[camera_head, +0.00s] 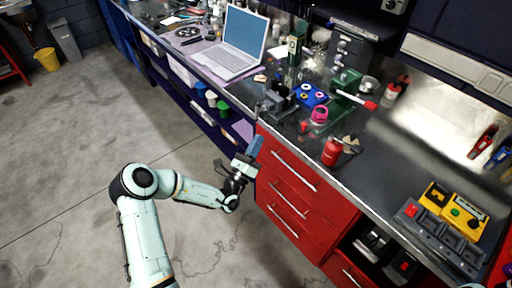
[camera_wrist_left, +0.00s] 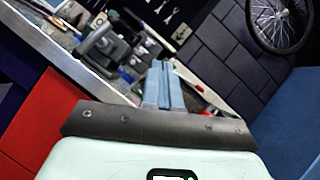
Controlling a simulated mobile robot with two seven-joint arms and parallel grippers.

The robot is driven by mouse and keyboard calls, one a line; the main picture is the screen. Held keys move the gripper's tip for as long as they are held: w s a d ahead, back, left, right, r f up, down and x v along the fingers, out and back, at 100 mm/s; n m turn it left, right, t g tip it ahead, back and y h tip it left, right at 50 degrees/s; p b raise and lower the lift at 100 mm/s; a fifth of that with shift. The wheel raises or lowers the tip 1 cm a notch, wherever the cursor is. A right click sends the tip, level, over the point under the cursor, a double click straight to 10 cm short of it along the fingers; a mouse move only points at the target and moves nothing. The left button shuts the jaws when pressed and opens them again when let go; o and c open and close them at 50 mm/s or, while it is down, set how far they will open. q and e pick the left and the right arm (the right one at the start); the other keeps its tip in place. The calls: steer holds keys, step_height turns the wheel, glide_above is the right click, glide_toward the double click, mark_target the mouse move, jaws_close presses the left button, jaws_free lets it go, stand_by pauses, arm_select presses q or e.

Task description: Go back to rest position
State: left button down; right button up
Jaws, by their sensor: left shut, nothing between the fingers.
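My left gripper (camera_head: 255,146) is at the front edge of the workbench (camera_head: 385,190), beside the top of the red drawer cabinet (camera_head: 300,185). Its blue fingers are shut with nothing between them. They also show shut in the left wrist view (camera_wrist_left: 163,82), pointing away from the dark wrist plate. My left arm reaches in over the floor from the lower left. My right gripper is not in view.
A vise (camera_head: 275,102) stands on the bench just past my left gripper. A laptop (camera_head: 235,45), a red bottle (camera_head: 332,152) and a yellow-and-grey case (camera_head: 452,212) are also on it. A lower drawer (camera_head: 385,255) is open.

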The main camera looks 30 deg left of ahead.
arm_select(q)
steer(key=shift+s+d, duration=0.1)
steer(key=shift+s, duration=0.3)
steer(key=s+d+f+m+g+h, duration=0.45)
steer(key=d+m+g+h, duration=0.2)
steer(key=d, duration=0.35)
steer(key=s+d+f+m+g+h, duration=0.3)
steer(key=d+f+m+g+h, duration=0.3)
steer(key=d, duration=0.4)
steer(key=s+d+f+m+g, duration=0.3)
steer(key=s+f+m+g, duration=0.2)
steer(key=s, duration=0.2)
steer(key=s+d+f+m+g, duration=0.4)
steer(key=s+f+m+g, duration=0.1)
steer(key=s, duration=0.3)
steer(key=s+a+f+m+g+y, duration=0.2)
steer(key=s+f+m+g+y, duration=0.15)
steer(key=s+f+m, duration=0.45)
steer(key=s+a+f+m+t+y, duration=0.1)
steer(key=s+a+f+m+y, duration=0.2)
steer(key=a+f+m+y, duration=0.3)
steer(key=shift+s+a+f+m, duration=0.25)
steer(key=shift+s+a+m, duration=0.1)
steer(key=shift+a+m, duration=0.7)
steer(key=shift+d, duration=0.1)
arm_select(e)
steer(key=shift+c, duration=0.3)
